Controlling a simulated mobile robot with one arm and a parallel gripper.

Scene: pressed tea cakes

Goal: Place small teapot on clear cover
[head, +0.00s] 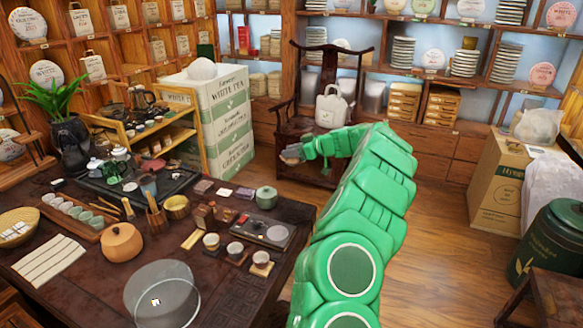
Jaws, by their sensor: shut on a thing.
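My gripper (303,150) is at the far end of my green arm, beyond the table's right edge and in front of the dark wooden chair. It is shut on a small grey-brown thing (290,153), too small in the picture to tell whether it is the small teapot. The clear cover (178,312) is a round, see-through piece on the near part of the table, with a small white mark in it. My gripper is well apart from it, farther back and to the right. My arm hides part of the floor and the table's right side.
A wooden chair (331,76) with a white bag stands behind my gripper. Shelves line the walls.

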